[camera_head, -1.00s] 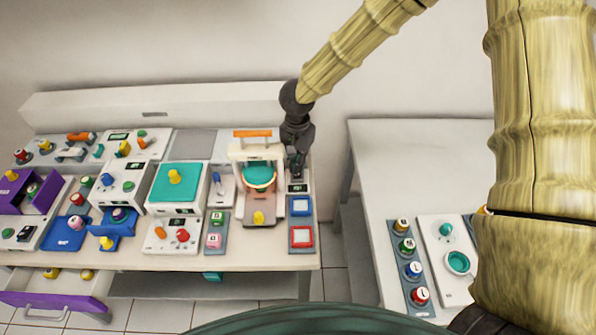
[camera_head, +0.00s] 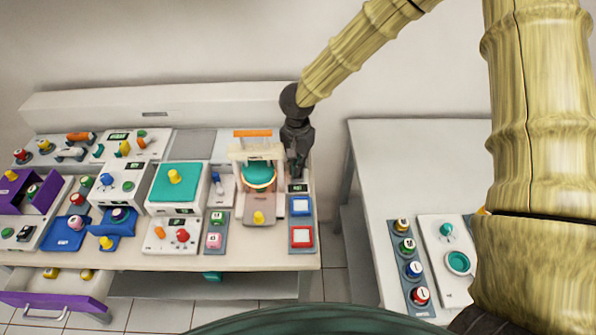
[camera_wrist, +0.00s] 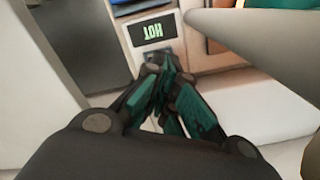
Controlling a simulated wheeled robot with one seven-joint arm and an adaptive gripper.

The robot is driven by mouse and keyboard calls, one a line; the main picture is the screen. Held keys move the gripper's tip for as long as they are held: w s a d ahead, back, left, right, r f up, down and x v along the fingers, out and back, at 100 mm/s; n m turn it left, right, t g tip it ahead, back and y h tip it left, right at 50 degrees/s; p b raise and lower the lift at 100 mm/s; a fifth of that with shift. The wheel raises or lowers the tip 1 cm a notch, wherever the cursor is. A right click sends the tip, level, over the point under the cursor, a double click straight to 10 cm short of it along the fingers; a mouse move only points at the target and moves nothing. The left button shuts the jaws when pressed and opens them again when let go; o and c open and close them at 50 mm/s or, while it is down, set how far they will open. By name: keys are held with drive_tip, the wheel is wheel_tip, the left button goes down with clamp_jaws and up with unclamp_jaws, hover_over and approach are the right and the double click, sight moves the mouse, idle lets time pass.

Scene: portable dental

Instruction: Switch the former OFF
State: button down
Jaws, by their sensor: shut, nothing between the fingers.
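The former (camera_head: 245,153) is a white frame with an orange handle and a teal dome, at the right part of the left bench. A small dark display (camera_head: 298,188) sits on the panel at its right side. In the wrist view the display (camera_wrist: 153,30) reads HOT, upside down. My gripper (camera_head: 297,175) points down beside the former's right side, just behind the display. In the wrist view my gripper (camera_wrist: 165,62) has its teal-padded fingers together and empty, with the tips close to the panel by the display. The former's switch is not visible; the fingers may cover it.
A blue-framed square (camera_head: 301,206) and a red-framed square (camera_head: 302,237) lie in front of the display. The former's frame stands close on my gripper's left. A gap separates this bench from the right table (camera_head: 410,160), whose back part is clear.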

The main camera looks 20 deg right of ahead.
drive_tip(key=shift+f, duration=0.95)
idle(0.7)
wheel_tip(320, 180, up, 7)
drive_tip(key=p, duration=0.8)
idle(0.6)
